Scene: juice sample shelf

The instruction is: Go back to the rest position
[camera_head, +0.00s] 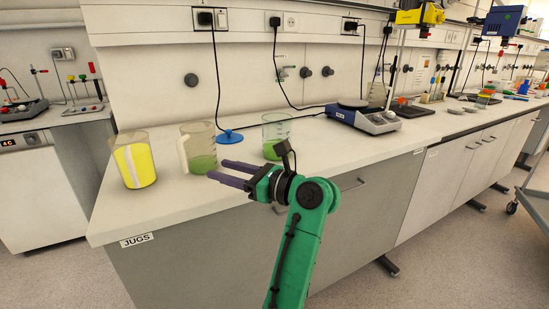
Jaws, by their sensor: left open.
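My left gripper (215,169), with purple fingers on a green arm, is open with nothing between its fingers. It is over the front edge of the white bench (120,218), and its fingertips point left at the middle jug. That jug (203,160) is clear, with green liquid low in it and a handle on its left. I cannot tell whether the fingertips touch it. A jug of yellow liquid (146,165) stands to its left. A third clear jug with green liquid (275,150) stands to the right, partly behind my gripper. My right gripper is not in view.
A blue lid (229,136) lies behind the jugs. A hotplate-like device (375,122) stands further right on the bench. A "JUGS" label (137,239) is on the front edge. A trolley (530,195) is at far right. The floor before the bench is clear.

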